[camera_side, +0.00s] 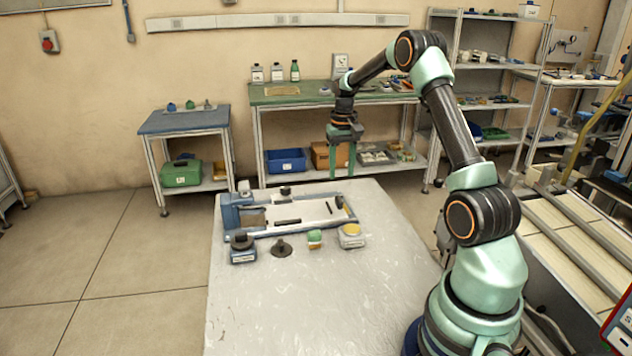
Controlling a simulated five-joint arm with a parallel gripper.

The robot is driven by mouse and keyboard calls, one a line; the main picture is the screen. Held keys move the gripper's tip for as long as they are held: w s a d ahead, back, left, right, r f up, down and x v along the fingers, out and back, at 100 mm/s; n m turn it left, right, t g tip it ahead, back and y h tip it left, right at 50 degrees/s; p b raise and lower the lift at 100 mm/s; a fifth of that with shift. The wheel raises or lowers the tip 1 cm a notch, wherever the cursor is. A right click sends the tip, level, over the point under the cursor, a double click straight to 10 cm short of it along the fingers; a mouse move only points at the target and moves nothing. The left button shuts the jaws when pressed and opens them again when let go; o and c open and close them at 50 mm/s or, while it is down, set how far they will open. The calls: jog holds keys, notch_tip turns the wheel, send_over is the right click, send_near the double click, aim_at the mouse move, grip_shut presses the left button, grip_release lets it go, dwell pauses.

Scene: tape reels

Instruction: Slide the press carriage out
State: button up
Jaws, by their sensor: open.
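The press (232,213) is a low blue frame with a pale bed, on the far part of the light table. It has a taller blue block at its left end and small dark parts along it. I cannot tell for certain which part is the carriage; a dark bar (287,222) lies across the bed's near side. My gripper (341,175) hangs with its green fingers pointing down, above the far right end of the press. It is open, with nothing seen between the fingers, and looks apart from the press.
In front of the press stand a blue box with a dark knob (243,250), a dark flanged piece (281,248), a small green-topped piece (314,239) and a yellow-topped pale box (351,236). The near table (310,305) is clear. A green workbench (300,97) stands behind.

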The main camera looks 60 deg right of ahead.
jog(key=shift+r, duration=1.8)
jog(key=s+a+r+n+t+h, duration=0.1)
jog(key=a+r+n, duration=0.1)
jog(key=a+r, duration=0.45)
jog(key=a+r+n+t, duration=0.1)
jog(key=a+r+n, duration=0.15)
jog(key=a, duration=0.75)
jog(key=s+a+n+t, duration=0.1)
jog(key=s+a+n, duration=0.1)
jog(key=s+a, duration=0.3)
jog(key=s+a+n+t+y, duration=0.1)
jog(key=s+a+n+t, duration=0.1)
jog(key=s+a, duration=0.3)
jog(key=a, duration=0.4)
jog(key=shift+a+r+t, duration=0.3)
jog(key=shift+a+r, duration=0.05)
